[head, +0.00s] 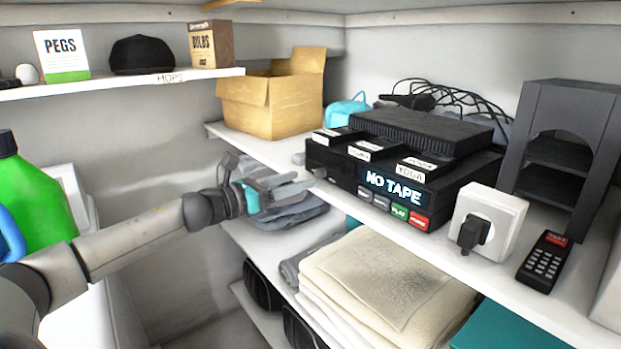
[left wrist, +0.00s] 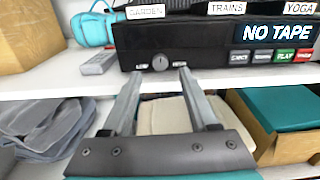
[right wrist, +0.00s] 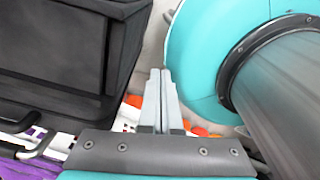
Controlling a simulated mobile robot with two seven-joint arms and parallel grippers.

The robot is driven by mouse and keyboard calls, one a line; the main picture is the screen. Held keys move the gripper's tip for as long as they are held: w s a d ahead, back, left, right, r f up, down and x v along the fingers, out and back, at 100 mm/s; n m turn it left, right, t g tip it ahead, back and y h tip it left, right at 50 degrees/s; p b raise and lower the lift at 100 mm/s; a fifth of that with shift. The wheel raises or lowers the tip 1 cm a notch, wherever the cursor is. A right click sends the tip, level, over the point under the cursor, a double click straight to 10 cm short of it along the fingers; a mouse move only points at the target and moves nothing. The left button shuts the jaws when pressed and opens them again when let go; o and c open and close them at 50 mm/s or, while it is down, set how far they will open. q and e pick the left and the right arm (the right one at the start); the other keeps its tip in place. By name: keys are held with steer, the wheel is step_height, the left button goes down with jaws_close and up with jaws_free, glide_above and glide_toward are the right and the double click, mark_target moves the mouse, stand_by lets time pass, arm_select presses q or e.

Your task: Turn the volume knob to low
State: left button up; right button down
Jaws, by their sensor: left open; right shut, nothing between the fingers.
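The volume knob (left wrist: 160,63) is a small round silver dial with a dark slot, low on the left of the black tape player's front. Small labels flank it; the left one seems to read LOW, and the right one is hard to read. The player (head: 345,174) stands on the middle shelf and its display reads NO TAPE. My left gripper (head: 305,184) is open in front of the player's left end; in the left wrist view its fingers (left wrist: 158,75) point at the knob, one to each side, apparently short of it. My right gripper (right wrist: 160,75) is shut and empty, away from the shelf player.
Labelled tapes (head: 372,150) lie on the player. A white socket box (head: 507,215) with a black plug and a remote (head: 545,262) stand to its right. A cardboard box (head: 255,105) is at the left. Folded towels (head: 390,285) fill the shelf below. A dark case (right wrist: 65,50) is beside my right gripper.

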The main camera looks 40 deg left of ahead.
mark_target(317, 174)
arm_select(q)
steer(key=shift+x, duration=2.25)
jaws_close()
steer(key=shift+p, duration=0.3)
